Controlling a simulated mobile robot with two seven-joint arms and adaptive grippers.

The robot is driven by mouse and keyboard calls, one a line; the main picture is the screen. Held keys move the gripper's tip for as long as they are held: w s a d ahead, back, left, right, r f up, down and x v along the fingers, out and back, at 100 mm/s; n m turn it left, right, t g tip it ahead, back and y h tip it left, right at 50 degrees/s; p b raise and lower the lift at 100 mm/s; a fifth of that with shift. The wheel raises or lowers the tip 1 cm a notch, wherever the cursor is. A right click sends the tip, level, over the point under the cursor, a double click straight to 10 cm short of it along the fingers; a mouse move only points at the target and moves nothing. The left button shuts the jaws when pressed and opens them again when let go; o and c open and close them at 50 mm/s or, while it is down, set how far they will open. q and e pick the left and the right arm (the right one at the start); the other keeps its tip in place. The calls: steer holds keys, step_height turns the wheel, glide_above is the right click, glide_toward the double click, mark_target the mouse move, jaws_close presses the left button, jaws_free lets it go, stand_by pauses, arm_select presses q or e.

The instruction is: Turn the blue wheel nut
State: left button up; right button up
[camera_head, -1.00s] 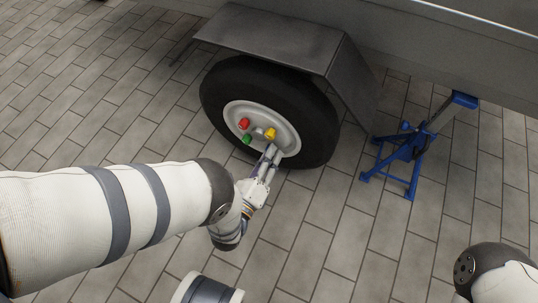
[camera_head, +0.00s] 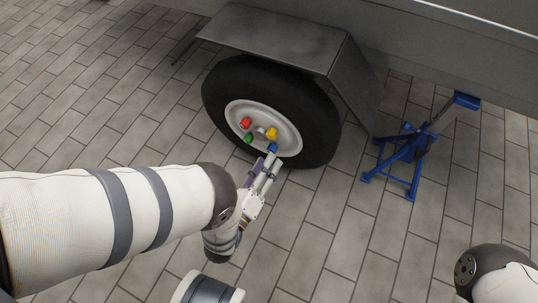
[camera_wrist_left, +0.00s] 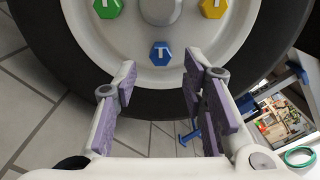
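The blue wheel nut (camera_head: 272,148) sits low on the pale rim of the wheel (camera_head: 222,92). In the left wrist view the blue nut (camera_wrist_left: 161,53) is a hexagon with a white T-like mark, in full view between and beyond the fingertips. My left gripper (camera_head: 270,161) is just below the nut, pointing up at it. In the left wrist view the left gripper (camera_wrist_left: 160,72) is open and empty, with a finger on each side of the nut's line. Whether a fingertip touches the rim I cannot tell. My right gripper is out of view.
Red (camera_head: 246,123), green (camera_head: 249,138) and yellow (camera_head: 271,133) nuts sit on the same rim around a grey hub (camera_head: 260,131). A fender (camera_head: 275,40) overhangs the wheel. A blue jack stand (camera_head: 408,150) is to the right. The tiled floor in front is clear.

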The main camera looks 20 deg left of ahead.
arm_select(q)
steer(key=s, duration=0.9)
steer(key=shift+a+r, duration=0.15)
steer(key=shift+a, duration=0.05)
